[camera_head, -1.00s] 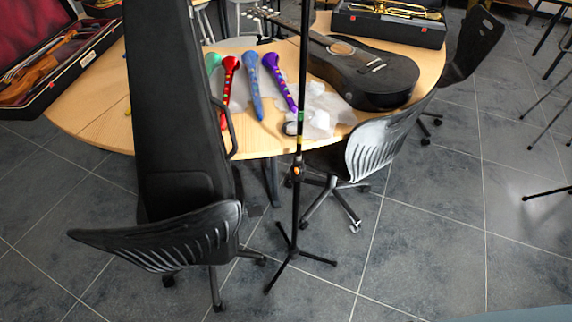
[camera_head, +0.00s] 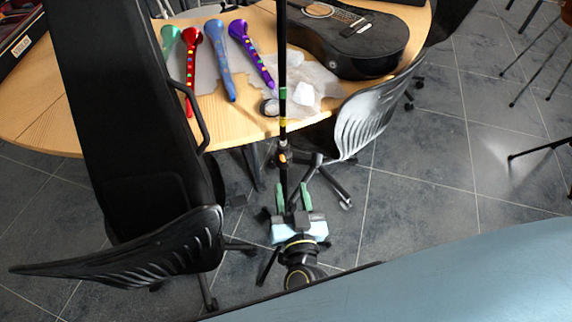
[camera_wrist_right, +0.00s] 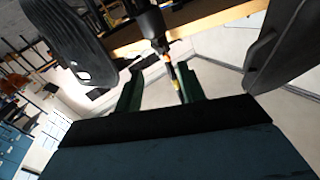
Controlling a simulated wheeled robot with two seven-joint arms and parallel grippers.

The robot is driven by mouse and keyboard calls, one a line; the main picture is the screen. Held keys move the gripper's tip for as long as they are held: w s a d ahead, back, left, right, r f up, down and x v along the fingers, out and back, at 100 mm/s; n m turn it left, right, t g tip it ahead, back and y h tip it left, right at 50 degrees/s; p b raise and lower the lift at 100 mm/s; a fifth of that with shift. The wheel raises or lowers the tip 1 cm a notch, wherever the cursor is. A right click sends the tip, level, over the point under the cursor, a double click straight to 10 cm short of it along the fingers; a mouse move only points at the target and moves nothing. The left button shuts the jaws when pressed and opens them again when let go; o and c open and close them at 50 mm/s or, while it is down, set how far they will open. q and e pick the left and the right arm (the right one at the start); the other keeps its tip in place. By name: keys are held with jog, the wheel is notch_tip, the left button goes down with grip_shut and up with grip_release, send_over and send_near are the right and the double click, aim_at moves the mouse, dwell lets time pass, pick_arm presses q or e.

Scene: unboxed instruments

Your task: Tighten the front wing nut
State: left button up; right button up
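A thin black stand (camera_head: 283,90) rises in front of the round table. A small orange-tipped part (camera_head: 282,157) sits at its black clamp, below the table edge. It is too small for me to make out wing nut shape. My right gripper (camera_head: 294,193) is below this clamp, with its two green fingers apart and pointing up toward it. In the right wrist view the open gripper (camera_wrist_right: 160,80) has nothing held, and the stand's clamp (camera_wrist_right: 159,45) with an orange spot is just beyond the fingertips. The stand's lower legs are partly hidden behind my right arm. My left gripper is not seen.
A tall black case (camera_head: 115,110) leans left of the stand, behind a black chair (camera_head: 130,250). Another chair (camera_head: 375,110) stands close on the right. The table (camera_head: 240,115) holds colourful horns (camera_head: 222,60) and a black guitar (camera_head: 350,40). Open floor lies at right.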

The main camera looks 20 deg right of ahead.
aim_at(286, 160)
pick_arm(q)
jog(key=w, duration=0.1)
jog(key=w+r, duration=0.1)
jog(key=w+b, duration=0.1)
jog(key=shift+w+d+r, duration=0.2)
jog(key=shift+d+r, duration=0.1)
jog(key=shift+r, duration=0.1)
pick_arm(e)
jog(key=w, duration=0.2)
jog(key=w+d, duration=0.1)
jog(key=w, duration=0.5)
jog(key=shift+d, duration=0.15)
jog(key=shift+c, duration=0.2)
grip_shut()
